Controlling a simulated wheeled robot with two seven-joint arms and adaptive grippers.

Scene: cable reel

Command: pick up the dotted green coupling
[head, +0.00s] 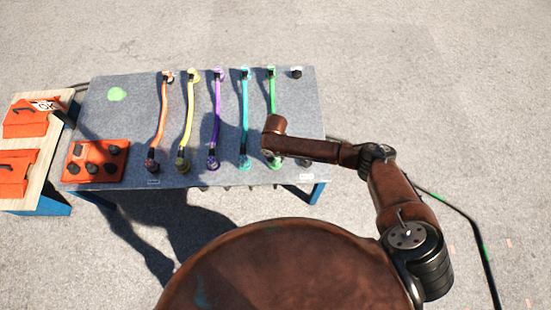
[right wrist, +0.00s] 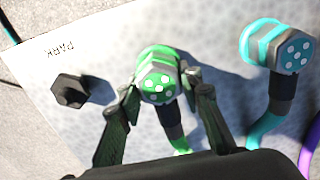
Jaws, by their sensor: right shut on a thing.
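The dotted green coupling (right wrist: 158,84) shows in the right wrist view as a green collar with a hexagonal face bearing white dots. The green cable (head: 271,95) runs from it. My right gripper (right wrist: 161,88) has one finger on each side of the coupling and is shut on it. In the head view my right arm covers most of this spot, with a little green of the coupling (head: 274,162) showing at the table's near side. I cannot tell whether the coupling is off the table. My left gripper is in neither view.
A dotted cyan coupling (right wrist: 290,50) sits beside the green one. A black hexagonal peg (right wrist: 70,91) stands on the other side, near the word PARK. Purple (head: 216,120), yellow (head: 187,120) and orange (head: 161,115) cables lie further left on the grey table (head: 120,125).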

